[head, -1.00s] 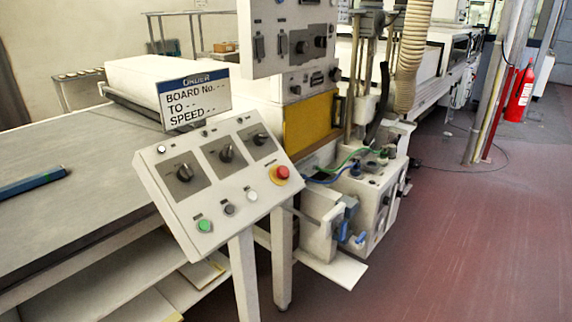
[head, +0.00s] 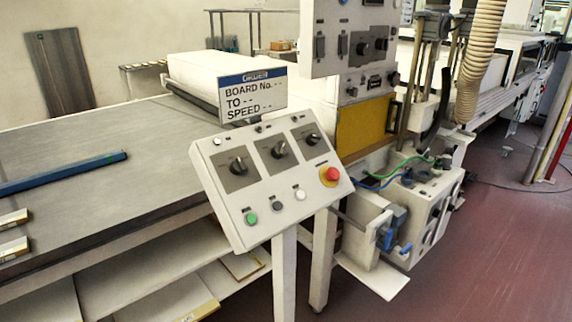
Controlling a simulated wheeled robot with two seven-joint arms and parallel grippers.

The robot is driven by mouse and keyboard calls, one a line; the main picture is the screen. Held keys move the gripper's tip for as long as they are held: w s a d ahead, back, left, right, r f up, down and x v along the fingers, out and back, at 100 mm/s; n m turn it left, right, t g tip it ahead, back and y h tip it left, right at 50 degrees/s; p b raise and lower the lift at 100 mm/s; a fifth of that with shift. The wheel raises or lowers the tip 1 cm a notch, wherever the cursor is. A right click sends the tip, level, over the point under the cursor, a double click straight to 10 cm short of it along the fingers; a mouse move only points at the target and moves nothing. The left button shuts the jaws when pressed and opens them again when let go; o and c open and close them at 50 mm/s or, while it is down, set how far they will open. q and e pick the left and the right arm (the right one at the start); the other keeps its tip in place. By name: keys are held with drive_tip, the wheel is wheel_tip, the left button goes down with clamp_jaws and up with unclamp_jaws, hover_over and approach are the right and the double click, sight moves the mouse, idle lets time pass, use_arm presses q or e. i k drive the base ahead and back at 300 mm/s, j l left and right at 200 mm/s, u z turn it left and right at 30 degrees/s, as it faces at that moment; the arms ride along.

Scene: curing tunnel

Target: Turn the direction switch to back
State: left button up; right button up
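A tilted white control panel (head: 270,180) stands on legs in the middle of the head view. It carries three rotary switches on grey plates: a left one (head: 238,165), a middle one (head: 279,149) and a right one (head: 312,138). Their labels are too small to read, so I cannot tell which is the direction switch. Below them are a green button (head: 251,218), grey and white buttons, and a red mushroom button (head: 331,174). An order sign (head: 252,95) above reads "BOARD No. - -", "TO - -", "SPEED - -". Neither gripper is in view.
A long grey table (head: 110,165) lies left of the panel, with a blue bar (head: 65,172) on it. A machine with a yellow door (head: 362,128) and a white box with hoses (head: 420,205) stand behind right. Open red floor (head: 490,250) lies at right.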

sight(278, 151)
drive_tip(key=l+z, duration=0.3)
drive_tip(key=l, duration=2.05)
